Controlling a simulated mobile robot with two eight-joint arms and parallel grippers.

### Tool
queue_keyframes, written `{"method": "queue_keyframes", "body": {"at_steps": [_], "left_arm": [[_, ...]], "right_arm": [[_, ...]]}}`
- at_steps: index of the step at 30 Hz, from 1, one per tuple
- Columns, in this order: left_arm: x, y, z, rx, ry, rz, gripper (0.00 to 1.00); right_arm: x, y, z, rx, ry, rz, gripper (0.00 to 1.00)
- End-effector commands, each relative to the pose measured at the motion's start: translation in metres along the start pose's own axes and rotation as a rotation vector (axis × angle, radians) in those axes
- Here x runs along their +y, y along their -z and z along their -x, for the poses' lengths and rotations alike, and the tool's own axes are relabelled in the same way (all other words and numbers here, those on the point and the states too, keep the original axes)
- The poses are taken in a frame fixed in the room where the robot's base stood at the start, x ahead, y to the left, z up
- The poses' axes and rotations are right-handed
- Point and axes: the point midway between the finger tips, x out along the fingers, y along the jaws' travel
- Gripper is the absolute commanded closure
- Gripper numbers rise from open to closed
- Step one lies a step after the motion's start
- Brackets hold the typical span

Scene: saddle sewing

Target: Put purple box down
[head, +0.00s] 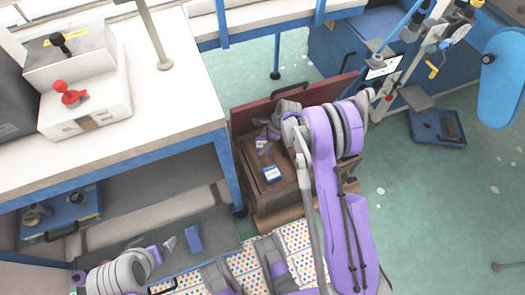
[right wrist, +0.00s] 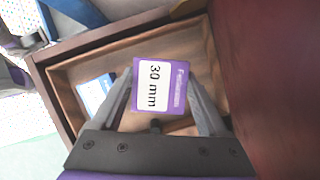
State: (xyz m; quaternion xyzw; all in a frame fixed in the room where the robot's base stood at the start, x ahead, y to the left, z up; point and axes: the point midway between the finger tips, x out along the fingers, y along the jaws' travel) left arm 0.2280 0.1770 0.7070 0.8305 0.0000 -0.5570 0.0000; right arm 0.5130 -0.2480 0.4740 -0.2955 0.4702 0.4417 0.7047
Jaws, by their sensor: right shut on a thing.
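My right gripper (right wrist: 160,104) is shut on the purple box (right wrist: 162,87), with one finger on each side of it. The box has a white label reading "30 mm". In the right wrist view it is over the open wooden drawer (right wrist: 70,75); I cannot tell whether it touches the drawer floor. In the head view the purple box (head: 262,143) is small beneath my right gripper (head: 263,136), over the drawer (head: 250,160).
A blue and white box (head: 271,174) lies in the drawer, beside the purple box; it also shows in the right wrist view (right wrist: 95,92). A dark red panel (head: 310,97) stands behind the drawer. A white-topped table (head: 165,95) is close on the left.

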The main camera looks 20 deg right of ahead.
Motion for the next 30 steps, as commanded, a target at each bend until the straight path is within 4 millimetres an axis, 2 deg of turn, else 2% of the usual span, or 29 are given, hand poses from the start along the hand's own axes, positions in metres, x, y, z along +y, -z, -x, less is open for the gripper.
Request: {"method": "queue_keyframes", "body": {"at_steps": [1,3,10,17,28,29,30], "left_arm": [[0.000,-0.001,-0.004,-0.001,0.000,0.000,0.00],[0.000,-0.002,-0.007,-0.002,0.000,0.000,0.00],[0.000,-0.003,-0.010,-0.003,0.000,0.000,0.00],[0.000,-0.006,-0.021,-0.007,0.000,0.000,0.00],[0.000,-0.006,-0.024,-0.008,0.000,0.000,0.00],[0.000,-0.006,-0.023,-0.007,0.000,0.000,0.00],[0.000,-0.006,-0.022,-0.007,0.000,0.000,0.00]], "right_arm": [[0.002,0.006,-0.011,0.001,-0.002,0.000,0.86],[0.002,0.009,-0.019,0.001,-0.001,0.000,0.86],[0.003,0.015,-0.033,0.001,-0.001,0.000,0.86],[0.001,0.026,-0.063,0.001,-0.001,0.000,0.86],[0.000,0.027,-0.066,0.001,-0.001,0.000,0.86],[0.000,0.027,-0.066,0.001,-0.001,0.000,0.18],[0.000,0.027,-0.065,0.001,-0.001,0.000,0.10]]}}
